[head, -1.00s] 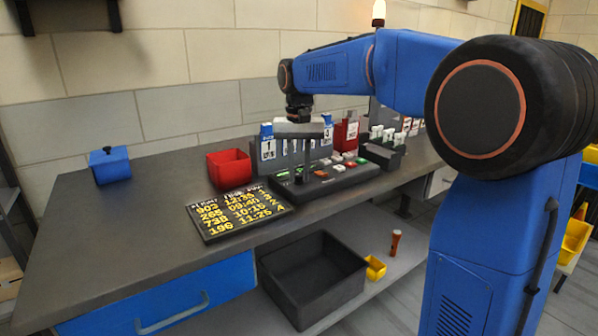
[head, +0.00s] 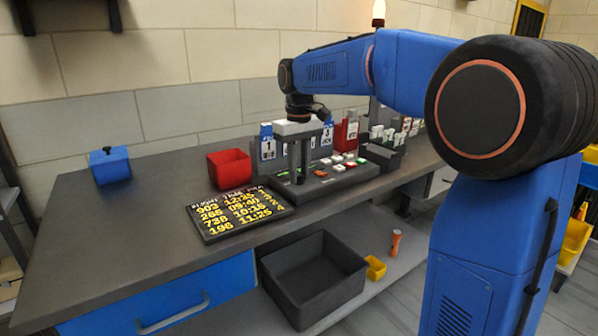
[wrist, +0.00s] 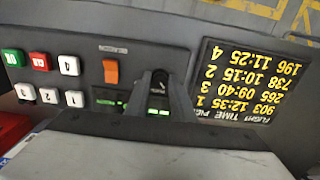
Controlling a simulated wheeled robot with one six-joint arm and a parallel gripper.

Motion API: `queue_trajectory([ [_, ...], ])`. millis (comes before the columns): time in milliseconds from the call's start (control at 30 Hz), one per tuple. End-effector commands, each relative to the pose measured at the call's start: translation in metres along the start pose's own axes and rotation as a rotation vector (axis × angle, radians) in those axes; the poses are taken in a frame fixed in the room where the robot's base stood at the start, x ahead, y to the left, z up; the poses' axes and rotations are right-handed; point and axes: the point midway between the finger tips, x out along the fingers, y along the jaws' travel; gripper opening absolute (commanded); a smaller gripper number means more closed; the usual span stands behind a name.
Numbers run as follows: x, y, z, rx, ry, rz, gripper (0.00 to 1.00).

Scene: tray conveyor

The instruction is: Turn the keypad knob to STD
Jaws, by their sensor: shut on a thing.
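The dark grey keypad (head: 345,181) lies on the bench, with white, red and green buttons. In the wrist view the keypad panel (wrist: 88,50) also has an orange switch (wrist: 111,71) and small green-lit labels (wrist: 158,111). The black knob (wrist: 159,79) shows between the fingers of my gripper (wrist: 160,95). My gripper (head: 300,178) points down at the keypad's left end and is shut on the knob. In the head view the fingers hide the knob. The label text and the setting the knob points to are too small to read.
A flight-time board (head: 240,213) with yellow writing lies just left of the keypad. A red bin (head: 229,169) and blue-and-white cards (head: 267,143) stand behind. A blue box (head: 110,165) is at far left. The bench's left part is clear. A dark crate (head: 312,285) sits below.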

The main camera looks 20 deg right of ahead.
Motion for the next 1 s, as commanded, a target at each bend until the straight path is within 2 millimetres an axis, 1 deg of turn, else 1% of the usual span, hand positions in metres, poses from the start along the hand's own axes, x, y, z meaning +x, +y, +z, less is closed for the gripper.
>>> queue_trajectory([
  [433, 0.001, 0.0, 0.0, -0.008, -0.002, 0.0, 0.0],
  [467, 0.001, 0.0, 0.0, -0.008, -0.002, 0.0, 0.29],
  [500, 0.001, 0.0, 0.0, -0.007, -0.002, 0.0, 0.39],
  [533, 0.001, 0.0, 0.0, -0.007, -0.002, 0.0, 0.41],
  [867, -0.002, 0.0, 0.0, -0.007, 0.0, 0.0, 0.41],
  [1000, -0.015, 0.0, -0.001, -0.007, 0.001, 0.0, 0.41],
])
